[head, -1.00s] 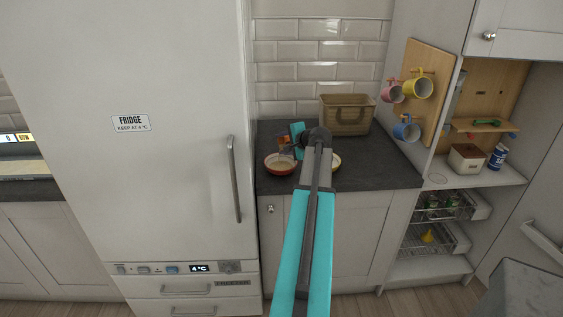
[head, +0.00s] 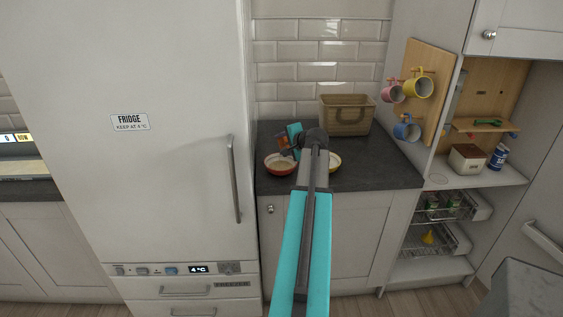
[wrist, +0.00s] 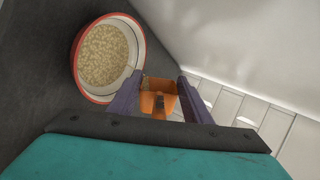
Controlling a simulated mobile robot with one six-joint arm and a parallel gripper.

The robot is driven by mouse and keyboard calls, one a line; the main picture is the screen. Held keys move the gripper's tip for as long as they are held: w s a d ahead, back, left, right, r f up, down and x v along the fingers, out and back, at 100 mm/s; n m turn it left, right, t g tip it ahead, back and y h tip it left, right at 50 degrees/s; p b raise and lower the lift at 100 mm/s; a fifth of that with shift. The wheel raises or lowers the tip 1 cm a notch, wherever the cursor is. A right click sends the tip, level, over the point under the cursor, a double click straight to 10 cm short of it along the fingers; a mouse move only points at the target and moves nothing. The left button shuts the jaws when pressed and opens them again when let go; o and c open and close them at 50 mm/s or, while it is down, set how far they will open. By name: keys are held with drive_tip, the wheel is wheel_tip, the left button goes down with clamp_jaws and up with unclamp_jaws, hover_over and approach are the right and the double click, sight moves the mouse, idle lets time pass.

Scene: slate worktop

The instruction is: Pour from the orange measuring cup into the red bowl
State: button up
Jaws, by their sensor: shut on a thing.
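The red bowl (head: 280,172) stands on the worktop beside the fridge. In the wrist view, the bowl (wrist: 92,95) holds a layer of pale grains. My gripper (head: 288,149) is shut on the orange measuring cup (head: 284,141), above the back of the bowl. In the wrist view, the cup (wrist: 158,103) sits between the two dark fingers of my gripper (wrist: 160,98), next to the bowl's rim. The cup looks tilted. A few grains seem to show at its edge, but how much is inside I cannot tell.
A yellow-rimmed bowl (head: 335,162) stands to the right, partly hidden by my arm. A woven basket (head: 346,115) stands at the back by the tiled wall. The fridge (head: 180,90) rises close on the left. The worktop's right front (head: 385,176) is clear.

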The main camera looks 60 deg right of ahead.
drive_tip(key=shift+f+n+g+h+b, duration=0.1)
drive_tip(key=shift+n+g+h+b, duration=0.2)
drive_tip(key=shift+n+h+b, duration=0.95)
idle(1.5)
drive_tip(key=shift+d+r+m+y+p, duration=0.1)
drive_tip(key=shift+r+m+y+p, duration=0.15)
drive_tip(key=shift+m+y+p, duration=0.25)
drive_tip(key=shift+r+m+t+y+p, duration=0.15)
drive_tip(key=shift+m+t+y+p, duration=0.25)
drive_tip(key=shift+m+y+p, duration=0.65)
drive_tip(key=shift+f, duration=0.25)
drive_tip(key=shift+r+p, duration=0.2)
drive_tip(key=shift+p, duration=0.25)
